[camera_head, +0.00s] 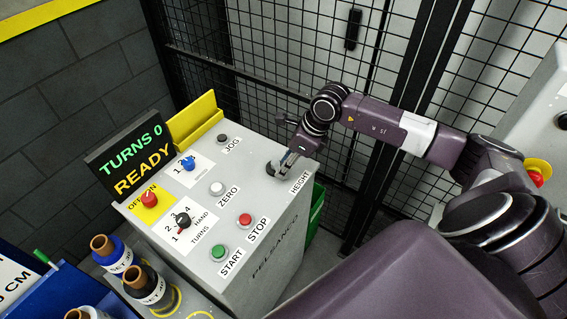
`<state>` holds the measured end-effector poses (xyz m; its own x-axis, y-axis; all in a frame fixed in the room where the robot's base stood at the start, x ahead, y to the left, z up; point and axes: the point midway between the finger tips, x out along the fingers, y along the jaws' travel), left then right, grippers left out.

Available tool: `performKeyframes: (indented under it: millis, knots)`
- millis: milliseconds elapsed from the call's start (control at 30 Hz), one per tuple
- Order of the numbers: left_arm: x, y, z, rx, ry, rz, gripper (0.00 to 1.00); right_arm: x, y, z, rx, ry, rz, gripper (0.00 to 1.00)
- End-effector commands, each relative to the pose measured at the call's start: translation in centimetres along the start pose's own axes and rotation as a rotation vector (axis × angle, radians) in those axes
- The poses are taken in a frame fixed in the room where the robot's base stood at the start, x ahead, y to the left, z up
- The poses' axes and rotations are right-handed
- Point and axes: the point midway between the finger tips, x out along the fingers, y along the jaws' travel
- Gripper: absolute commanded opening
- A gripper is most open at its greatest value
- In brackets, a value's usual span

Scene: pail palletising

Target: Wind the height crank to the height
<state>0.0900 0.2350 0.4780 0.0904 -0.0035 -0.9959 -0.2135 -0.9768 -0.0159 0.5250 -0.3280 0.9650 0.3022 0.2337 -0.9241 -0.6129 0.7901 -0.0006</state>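The height crank (271,169) shows as a small dark knob at the right end of the grey control console, beside the HEIGHT label (300,182). My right gripper (284,161) reaches down to it from the upper right, its fingertips at or very near the knob. The fingers are small and overlap the crank, so I cannot tell whether they grip it. The rest of the crank is mostly hidden. The display (130,158) reads TURNS 0 and READY. My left gripper is not in view.
The console top carries a red OFF/ON knob (149,199), a black turns selector (183,219), a blue knob (187,163), a green START button (219,251) and a red STOP button (245,219). A black mesh fence (270,60) stands close behind. Labelled spools (113,255) stand lower left.

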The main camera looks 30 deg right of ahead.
Motion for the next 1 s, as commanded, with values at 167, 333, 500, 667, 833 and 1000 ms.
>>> performKeyframes:
  millis: [167, 333, 500, 667, 833, 1000]
  knots:
    - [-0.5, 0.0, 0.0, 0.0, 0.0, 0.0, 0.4, 1.3, 0.1, 0.0, 0.001, 0.0, 0.002, 0.31]
    - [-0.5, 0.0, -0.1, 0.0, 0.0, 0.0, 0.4, 1.5, 0.1, -0.1, 0.0, 0.0, 0.001, 0.31]
    - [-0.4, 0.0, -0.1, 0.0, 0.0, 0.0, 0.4, 1.5, 0.1, 0.0, 0.0, 0.0, 0.001, 0.23]
    - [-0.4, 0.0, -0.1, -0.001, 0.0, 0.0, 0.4, 1.5, 0.1, 0.0, 0.0, 0.0, 0.001, 0.05]
    - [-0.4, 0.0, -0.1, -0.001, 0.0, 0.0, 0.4, 1.4, 0.1, 0.0, 0.0, 0.0, 0.001, 0.0]
    - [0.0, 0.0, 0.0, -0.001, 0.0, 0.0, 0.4, 1.5, 0.0, -0.1, -0.014, -0.001, 0.005, 0.0]
